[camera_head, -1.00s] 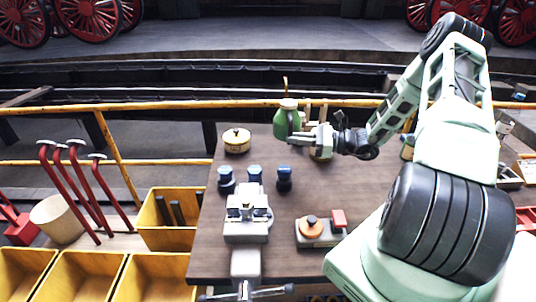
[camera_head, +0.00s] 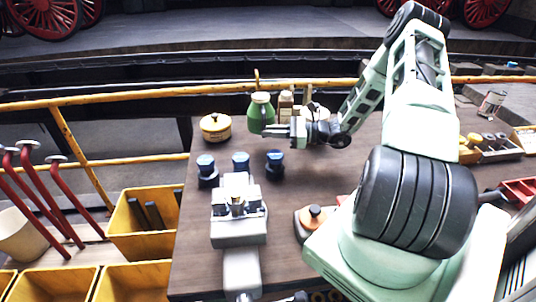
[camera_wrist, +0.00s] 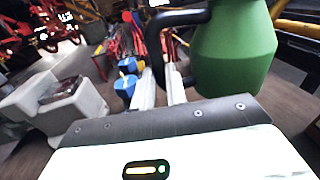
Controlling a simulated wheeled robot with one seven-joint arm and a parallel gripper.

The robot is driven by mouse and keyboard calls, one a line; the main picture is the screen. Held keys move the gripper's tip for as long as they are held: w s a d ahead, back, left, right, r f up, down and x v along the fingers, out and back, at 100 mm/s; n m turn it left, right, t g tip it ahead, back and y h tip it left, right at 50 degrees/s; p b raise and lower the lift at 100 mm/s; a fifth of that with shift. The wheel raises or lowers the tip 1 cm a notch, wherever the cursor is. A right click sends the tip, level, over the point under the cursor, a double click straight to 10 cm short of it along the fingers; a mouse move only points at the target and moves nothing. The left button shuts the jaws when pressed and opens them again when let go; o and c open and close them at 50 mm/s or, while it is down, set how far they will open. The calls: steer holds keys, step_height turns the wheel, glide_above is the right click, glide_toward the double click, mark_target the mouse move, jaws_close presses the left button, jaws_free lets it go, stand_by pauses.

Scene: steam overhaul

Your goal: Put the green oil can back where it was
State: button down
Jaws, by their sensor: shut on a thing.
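The green oil can (camera_head: 261,112) is upright at the far side of the wooden workbench, with its thin spout pointing up. It also fills the upper right of the wrist view (camera_wrist: 235,50), where its dark handle loops down to the left. My gripper (camera_head: 272,131) reaches in from the right and is shut on the can's handle; the fingers show in the wrist view (camera_wrist: 162,88). I cannot tell whether the can's base touches the bench or is a little above it.
A round yellow tin (camera_head: 215,128) stands left of the can. Several blue-capped pieces (camera_head: 240,163) stand in front, behind a grey vise (camera_head: 238,222). Pale bottles (camera_head: 286,104) stand close behind my gripper. A yellow rail (camera_head: 150,98) runs behind the bench (camera_head: 300,181).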

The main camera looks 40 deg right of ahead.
step_height(320, 180, down, 8)
steer(key=b, duration=0.5)
steer(key=shift+b, duration=0.35)
steer(key=c, duration=1.4)
jaws_free()
steer(key=shift+f, duration=0.1)
steer(key=shift+c, duration=0.2)
steer(key=shift+r, duration=0.2)
steer(key=p+v, duration=0.1)
steer(key=v, duration=1.1)
steer(key=shift+f, duration=0.15)
